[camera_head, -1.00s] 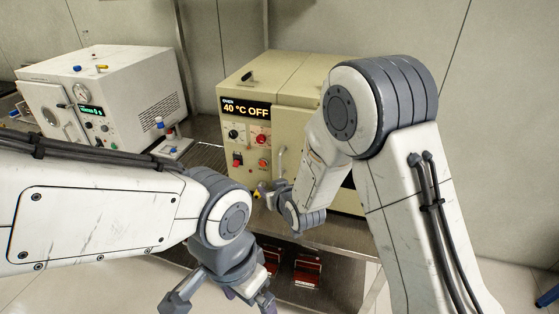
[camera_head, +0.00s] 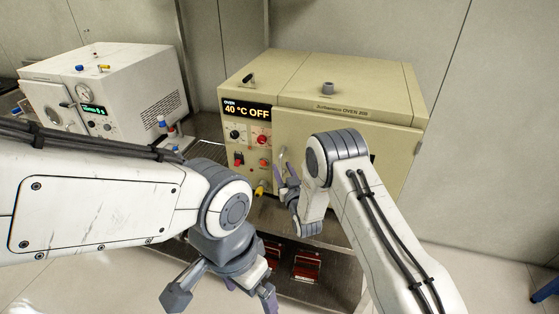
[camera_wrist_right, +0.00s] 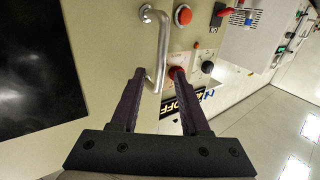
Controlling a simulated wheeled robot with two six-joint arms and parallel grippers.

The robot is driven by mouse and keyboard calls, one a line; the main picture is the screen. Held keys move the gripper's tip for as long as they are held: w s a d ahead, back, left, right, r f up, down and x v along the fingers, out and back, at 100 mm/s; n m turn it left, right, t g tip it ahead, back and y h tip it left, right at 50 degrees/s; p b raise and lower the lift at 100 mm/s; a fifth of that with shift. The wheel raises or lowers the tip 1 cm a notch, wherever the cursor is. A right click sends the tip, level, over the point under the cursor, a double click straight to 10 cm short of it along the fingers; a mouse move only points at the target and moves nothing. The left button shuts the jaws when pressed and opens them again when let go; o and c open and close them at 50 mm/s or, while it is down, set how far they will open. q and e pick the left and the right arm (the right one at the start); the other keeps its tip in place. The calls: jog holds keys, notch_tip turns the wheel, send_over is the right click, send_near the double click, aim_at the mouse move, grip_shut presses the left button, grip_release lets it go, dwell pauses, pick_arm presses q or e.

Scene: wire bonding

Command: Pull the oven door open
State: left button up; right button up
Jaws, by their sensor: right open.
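The beige oven (camera_head: 350,90) has a display reading "40 °C OFF", and its door (camera_head: 340,125) looks closed. A metal bar handle (camera_head: 282,158) is on the door's left side, partly covered by my right gripper (camera_head: 283,182). In the right wrist view the right gripper (camera_wrist_right: 159,72) is open, and the handle (camera_wrist_right: 163,45) shows between its two fingers, with no clear grip on it. The door's dark window (camera_wrist_right: 45,60) is at the left there. My left gripper (camera_head: 220,297) hangs low with its fingers apart, away from the oven.
A white instrument (camera_head: 110,90) with a gauge stands left of the oven on the metal bench. Red knobs and switches (camera_head: 250,150) sit on the oven panel beside the handle. Red items (camera_head: 306,266) lie on a lower shelf. The floor at the right is clear.

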aim_at(281, 165)
jog(key=shift+p+x, duration=0.35)
jog(key=shift+x, duration=1.3)
grip_shut()
